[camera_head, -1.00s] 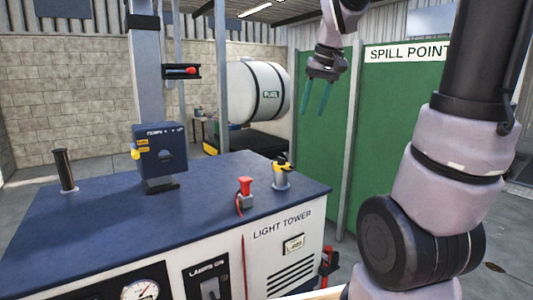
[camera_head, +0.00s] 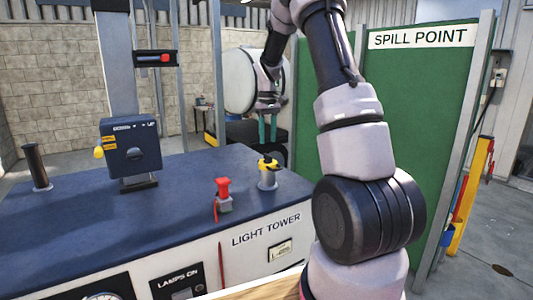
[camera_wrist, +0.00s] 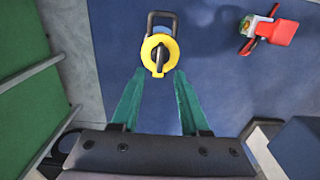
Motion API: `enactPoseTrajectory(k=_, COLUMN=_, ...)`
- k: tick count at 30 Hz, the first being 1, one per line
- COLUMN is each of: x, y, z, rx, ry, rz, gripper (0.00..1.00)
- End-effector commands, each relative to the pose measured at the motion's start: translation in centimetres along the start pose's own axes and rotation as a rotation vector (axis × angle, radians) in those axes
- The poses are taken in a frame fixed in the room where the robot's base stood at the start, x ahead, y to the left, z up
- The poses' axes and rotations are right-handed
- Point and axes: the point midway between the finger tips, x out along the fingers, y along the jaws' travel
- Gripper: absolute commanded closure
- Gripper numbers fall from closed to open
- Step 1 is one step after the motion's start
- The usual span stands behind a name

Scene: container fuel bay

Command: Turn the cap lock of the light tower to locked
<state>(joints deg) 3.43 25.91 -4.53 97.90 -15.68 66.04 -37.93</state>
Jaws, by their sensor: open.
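The light tower (camera_head: 70,210) is a white cabinet with a dark blue top. Near the right end of its top stands a filler neck with a yellow ring and a black lever, the cap lock (camera_head: 268,165). In the wrist view the cap lock (camera_wrist: 159,52) shows from above, with a dark loop at its far side. My gripper (camera_head: 267,128) points down above the cap lock, its teal fingers apart. In the wrist view the fingers (camera_wrist: 158,85) are open and empty, with the yellow ring just beyond their tips, not between them.
A red-topped fitting (camera_head: 223,190) stands on the cabinet top to the left of the cap lock; it also shows in the wrist view (camera_wrist: 277,31). A blue control box (camera_head: 131,147) stands further left. A green spill point panel (camera_head: 420,130) rises behind at right.

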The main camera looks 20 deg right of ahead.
Motion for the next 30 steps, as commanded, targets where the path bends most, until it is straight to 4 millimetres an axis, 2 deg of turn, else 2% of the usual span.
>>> enactPoseTrajectory(k=3, x=2.5, y=0.0, z=0.1, rx=0.0, ry=-0.004, rz=-0.001, gripper=0.55)
enactPoseTrajectory(k=9, x=5.4, y=0.0, z=0.1, rx=0.001, ry=-0.002, rz=-0.001, gripper=0.55)
enactPoseTrajectory(k=15, x=6.5, y=-0.1, z=0.1, rx=0.002, ry=0.0, rz=-0.001, gripper=0.55)
enactPoseTrajectory(k=22, x=6.6, y=-0.1, z=0.0, rx=0.002, ry=0.001, rz=-0.001, gripper=0.55)
enactPoseTrajectory(k=23, x=6.6, y=-0.1, z=0.0, rx=0.002, ry=0.001, rz=-0.001, gripper=0.59)
enactPoseTrajectory(k=24, x=6.6, y=-0.1, z=0.0, rx=0.002, ry=0.001, rz=-0.001, gripper=0.74)
enactPoseTrajectory(k=26, x=6.6, y=-0.1, z=0.0, rx=0.002, ry=0.001, rz=0.0, gripper=0.97)
enactPoseTrajectory(k=27, x=6.6, y=-0.1, z=0.0, rx=0.002, ry=0.001, rz=-0.001, gripper=1.0)
enactPoseTrajectory(k=30, x=6.6, y=0.0, z=0.0, rx=0.002, ry=0.001, rz=0.0, gripper=1.0)
